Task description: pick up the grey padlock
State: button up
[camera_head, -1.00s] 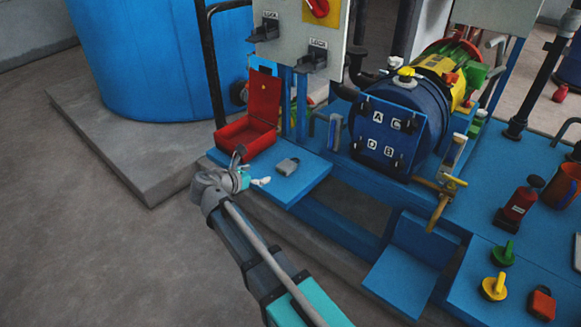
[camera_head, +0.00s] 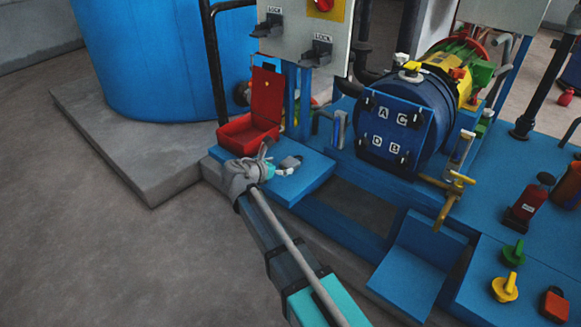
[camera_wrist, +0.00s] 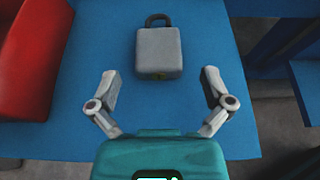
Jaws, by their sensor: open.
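The grey padlock (camera_wrist: 159,52) lies flat on a blue shelf (camera_wrist: 90,100). In the wrist view its dark shackle points away from my gripper and its keyhole edge faces me. In the head view the padlock (camera_head: 291,162) is partly hidden by my gripper (camera_head: 272,168). My gripper (camera_wrist: 160,88) is open in the wrist view, with one finger on each side of the line to the padlock. The padlock sits just beyond the fingertips, roughly centred, and nothing is between the fingers.
An open red box (camera_head: 250,128) stands on the shelf left of the padlock; its side (camera_wrist: 28,55) is close in the wrist view. A grey panel with LOCK fittings (camera_head: 297,30) rises behind. The blue vessel door (camera_head: 391,128) is to the right.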

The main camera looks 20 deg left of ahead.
aim_at(290, 161)
jog(key=shift+w, duration=0.15)
jog(key=shift+b+x, duration=0.85)
jog(key=shift+x, duration=1.75)
jog(key=shift+w+a+r, duration=0.1)
jog(key=shift+r, duration=0.05)
jog(key=c, duration=1.2)
jog(key=shift+o, duration=0.2)
jog(key=shift+r, duration=0.1)
